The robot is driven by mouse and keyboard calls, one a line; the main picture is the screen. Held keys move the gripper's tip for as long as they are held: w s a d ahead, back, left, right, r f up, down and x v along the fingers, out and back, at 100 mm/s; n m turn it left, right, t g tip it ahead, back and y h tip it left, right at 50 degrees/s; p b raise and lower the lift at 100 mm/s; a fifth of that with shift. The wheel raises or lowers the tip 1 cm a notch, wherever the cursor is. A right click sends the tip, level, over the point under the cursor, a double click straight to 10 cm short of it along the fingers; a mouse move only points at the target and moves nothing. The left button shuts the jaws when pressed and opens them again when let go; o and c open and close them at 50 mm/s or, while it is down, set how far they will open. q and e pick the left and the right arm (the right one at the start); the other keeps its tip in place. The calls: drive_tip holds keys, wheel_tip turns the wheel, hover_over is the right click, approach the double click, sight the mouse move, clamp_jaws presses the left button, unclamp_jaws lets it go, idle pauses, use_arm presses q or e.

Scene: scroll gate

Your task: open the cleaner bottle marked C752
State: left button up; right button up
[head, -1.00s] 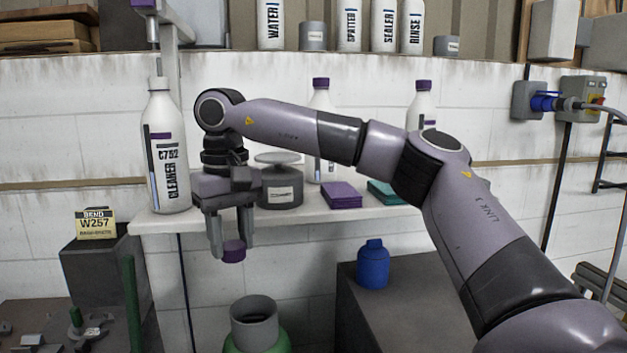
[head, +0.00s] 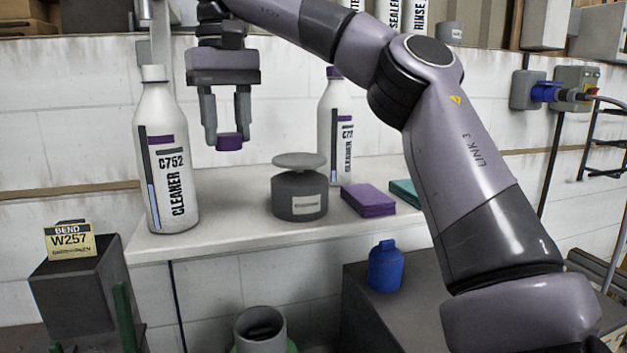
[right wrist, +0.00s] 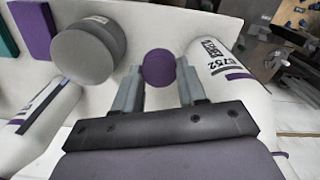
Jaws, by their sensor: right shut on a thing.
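The white cleaner bottle marked C752 (head: 163,205) stands upright at the left end of the shelf. Its neck (head: 153,73) shows white, with no purple cap on it. My right gripper (head: 228,140) is shut on a small purple cap (head: 230,143), held in the air to the right of the bottle, above the shelf and apart from both. In the right wrist view the cap (right wrist: 158,68) sits between the fingertips, with the C752 bottle (right wrist: 238,95) just right of them. My left gripper is not in view.
A grey tin with a raised round lid (head: 300,196), a second purple-capped bottle (head: 336,150), purple cloths (head: 369,200) and teal cloths (head: 404,193) stand on the white shelf (head: 235,230). A blue bottle (head: 386,268) stands below. The shelf between the C752 bottle and tin is clear.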

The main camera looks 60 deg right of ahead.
drive_tip(key=shift+f, duration=4.9)
drive_tip(key=o, duration=1.2)
drive_tip(key=shift+r, duration=3.6)
